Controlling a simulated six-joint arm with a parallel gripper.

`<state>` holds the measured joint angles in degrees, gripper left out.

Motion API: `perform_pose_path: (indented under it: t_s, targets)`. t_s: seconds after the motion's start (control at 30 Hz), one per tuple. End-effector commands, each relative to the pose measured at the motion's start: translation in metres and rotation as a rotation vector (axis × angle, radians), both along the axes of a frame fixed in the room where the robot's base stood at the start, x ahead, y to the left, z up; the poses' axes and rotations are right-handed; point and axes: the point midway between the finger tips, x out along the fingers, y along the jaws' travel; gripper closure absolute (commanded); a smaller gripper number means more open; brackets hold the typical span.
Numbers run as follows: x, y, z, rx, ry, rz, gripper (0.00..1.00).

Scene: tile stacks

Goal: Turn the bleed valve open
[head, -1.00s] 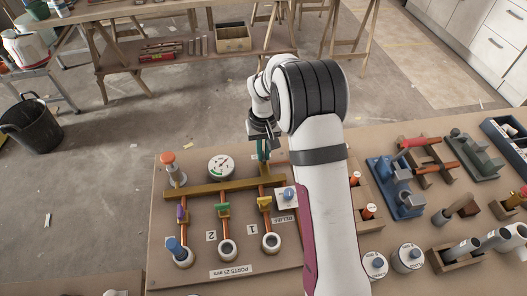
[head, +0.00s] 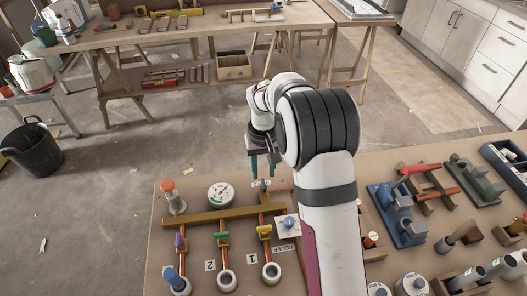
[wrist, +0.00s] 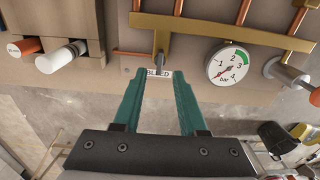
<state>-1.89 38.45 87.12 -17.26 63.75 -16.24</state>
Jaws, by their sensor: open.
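The bleed valve (head: 263,187) is a small grey stem at the far right end of the brass manifold (head: 210,216). In the wrist view its grey lever (wrist: 160,62) points from the brass pipe toward the white BLEED label (wrist: 158,72). My gripper (head: 262,177) hangs just above and beyond it, pointing down, with two teal fingers apart. In the wrist view the open fingers (wrist: 152,78) reach toward the label, with the lever in line with the gap. Nothing is held. I cannot tell the exact height above the valve.
A pressure gauge (head: 221,195) stands left of the valve, its needle low. An orange-capped post (head: 169,194) is at the manifold's left. Coloured valves and ports lie in front, with a relief knob (head: 287,224) at right. Wooden blocks and tools fill the right side of the table.

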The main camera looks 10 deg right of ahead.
Motion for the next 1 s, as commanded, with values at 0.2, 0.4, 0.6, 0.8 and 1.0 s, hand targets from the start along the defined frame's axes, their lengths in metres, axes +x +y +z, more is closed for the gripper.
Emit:
perform_pose_path:
  t_s: [0.2, 0.4, 0.6, 0.8, 1.0]
  targets:
    - [0.001, 0.000, 0.070, 0.000, -0.005, 0.001, 0.59]
    - [0.001, 0.000, 0.105, 0.000, -0.003, 0.001, 0.59]
    - [0.000, 0.000, 0.111, -0.001, 0.000, 0.001, 0.59]
    - [0.000, 0.000, 0.111, -0.001, 0.000, 0.001, 0.59]
    - [-0.020, 0.000, 0.123, 0.011, -0.002, -0.031, 0.59]
